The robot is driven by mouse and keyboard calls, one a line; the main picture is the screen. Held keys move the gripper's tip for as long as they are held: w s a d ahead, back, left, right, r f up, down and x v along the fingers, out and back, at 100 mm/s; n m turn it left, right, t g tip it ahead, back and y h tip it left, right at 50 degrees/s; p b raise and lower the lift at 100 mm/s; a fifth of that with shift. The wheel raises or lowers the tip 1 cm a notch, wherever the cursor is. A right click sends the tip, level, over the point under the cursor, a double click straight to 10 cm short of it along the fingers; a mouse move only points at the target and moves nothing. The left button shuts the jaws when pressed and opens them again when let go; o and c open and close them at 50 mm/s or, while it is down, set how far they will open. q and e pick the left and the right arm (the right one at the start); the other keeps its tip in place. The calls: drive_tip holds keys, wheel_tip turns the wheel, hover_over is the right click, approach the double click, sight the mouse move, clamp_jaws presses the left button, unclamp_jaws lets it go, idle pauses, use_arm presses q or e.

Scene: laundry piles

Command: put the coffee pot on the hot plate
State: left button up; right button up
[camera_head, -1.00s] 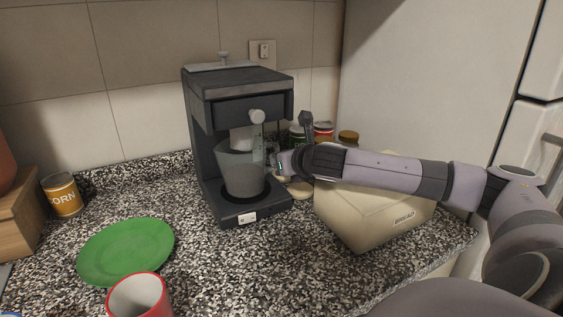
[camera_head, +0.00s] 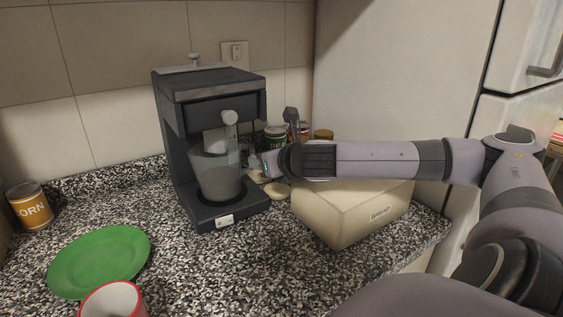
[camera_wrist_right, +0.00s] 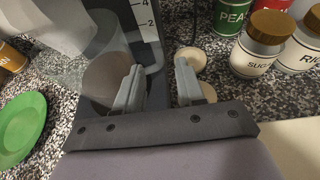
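In the right wrist view the pot (camera_wrist_right: 108,75) is at the upper left, with measuring marks and a clear handle. My right gripper (camera_head: 264,164) is just right of the pot. In its wrist view the two fingers (camera_wrist_right: 158,90) are apart with nothing visibly clamped between them. My left gripper is out of view.
A cream bread box (camera_head: 340,215) sits under my right arm. Cans and jars (camera_head: 300,132) stand behind it. A green plate (camera_head: 98,262), a red-rimmed cup (camera_head: 113,300) and a corn can (camera_head: 29,206) are on the left. Bare counter (camera_head: 225,270) lies in front of the machine.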

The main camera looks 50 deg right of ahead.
drive_tip(key=b+v, duration=0.1)
drive_tip(key=v, duration=0.6)
drive_tip(key=shift+s+r, duration=0.15)
drive_tip(key=shift+s, duration=0.15)
drive_tip(key=shift+a, duration=0.15)
idle(0.4)
